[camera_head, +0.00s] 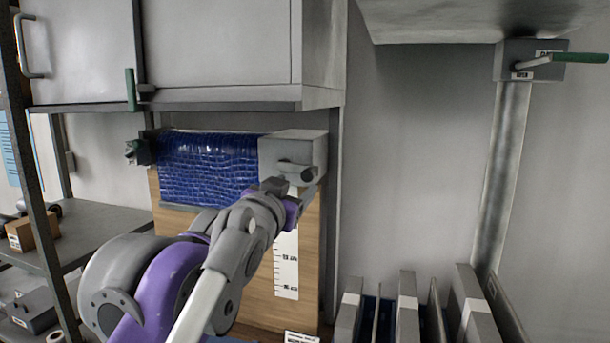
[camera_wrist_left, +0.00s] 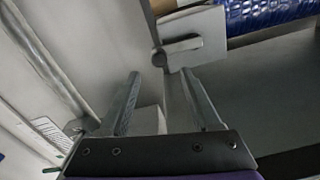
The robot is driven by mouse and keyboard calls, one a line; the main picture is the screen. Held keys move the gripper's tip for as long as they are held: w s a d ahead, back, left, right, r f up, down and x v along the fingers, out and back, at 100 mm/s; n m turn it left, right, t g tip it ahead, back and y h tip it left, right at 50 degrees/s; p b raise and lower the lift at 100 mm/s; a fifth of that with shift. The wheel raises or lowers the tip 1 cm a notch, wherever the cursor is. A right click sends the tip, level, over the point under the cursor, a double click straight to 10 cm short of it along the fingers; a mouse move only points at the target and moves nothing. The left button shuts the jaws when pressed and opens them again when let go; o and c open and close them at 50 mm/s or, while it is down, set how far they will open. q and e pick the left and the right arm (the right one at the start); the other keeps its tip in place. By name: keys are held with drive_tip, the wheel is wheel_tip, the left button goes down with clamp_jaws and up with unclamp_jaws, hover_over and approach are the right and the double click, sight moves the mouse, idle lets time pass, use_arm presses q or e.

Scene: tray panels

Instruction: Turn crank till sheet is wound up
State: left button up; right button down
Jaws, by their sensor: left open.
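A blue, wrinkled sheet (camera_head: 205,165) sits on a roller under the cabinet, in front of a wooden board. Part of it also shows in the left wrist view (camera_wrist_left: 265,12). A light grey box (camera_head: 285,148) is at the roller's right end. On its face is a small grey crank (camera_head: 297,167), which in the left wrist view (camera_wrist_left: 180,46) shows as a short arm with a round end. My left gripper (camera_wrist_left: 160,78) is open and empty. Its fingertips are just below the crank, and contact cannot be told. In the head view the left gripper (camera_head: 290,187) partly covers the box's lower area. My right gripper is not in view.
A green-handled lever (camera_head: 130,90) hangs at the cabinet's lower edge. Another green-handled crank (camera_head: 560,60) tops a grey post at right. A marked scale strip (camera_head: 287,265) is on the board. Upright panels (camera_head: 408,300) stand at lower right. Shelves with boxes (camera_head: 32,232) are at left.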

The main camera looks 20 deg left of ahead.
sight(306, 177)
use_arm(q)
drive_tip(key=w+p, duration=0.1)
drive_tip(key=w, duration=0.8)
drive_tip(key=shift+d, duration=0.15)
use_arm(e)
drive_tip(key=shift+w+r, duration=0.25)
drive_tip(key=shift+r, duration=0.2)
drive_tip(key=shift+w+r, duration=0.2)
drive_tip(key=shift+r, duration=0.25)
use_arm(q)
drive_tip(key=shift+s, duration=0.1)
clamp_jaws()
